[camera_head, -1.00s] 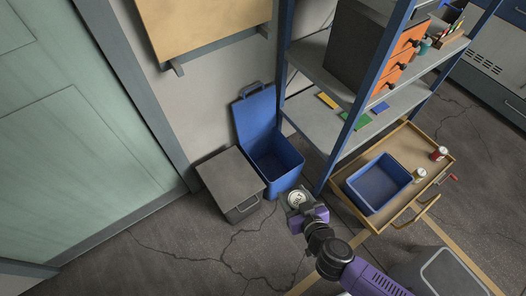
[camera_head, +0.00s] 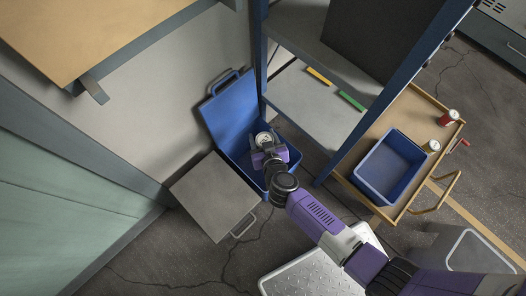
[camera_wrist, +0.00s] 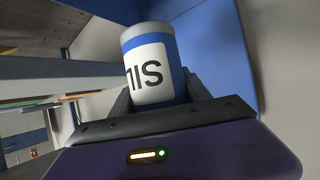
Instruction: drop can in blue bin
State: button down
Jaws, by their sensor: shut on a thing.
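The can (camera_head: 263,139) is held upright in my gripper (camera_head: 266,150), which is shut on it. In the wrist view the can (camera_wrist: 150,62) is white and blue with dark letters, and it sits between the fingers of my gripper (camera_wrist: 160,100). The blue bin (camera_head: 288,154) stands on the floor with its lid (camera_head: 226,108) raised against the wall side. In the head view the can and gripper appear over the bin's opening. The height above the rim is hard to tell. My gripper and arm hide part of the bin's inside.
A grey closed bin (camera_head: 213,192) stands just left of the blue bin. A shelf unit with a blue post (camera_head: 350,137) rises to the right. A wooden cart (camera_head: 408,107) holds a blue tray (camera_head: 386,180), a red can (camera_head: 448,117) and another can (camera_head: 430,147).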

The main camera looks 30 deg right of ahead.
jog(key=w+d+f+b, duration=0.2)
jog(key=w+f+b, duration=0.3)
jog(key=f+b, duration=0.4)
jog(key=b, duration=0.3)
jog(key=shift+d+f+m+h, duration=0.25)
jog(key=shift+f+m+h, duration=0.15)
jog(key=shift+c, duration=2.1)
grip_release()
jog(key=shift+f, duration=0.1)
jog(key=shift+s, duration=0.1)
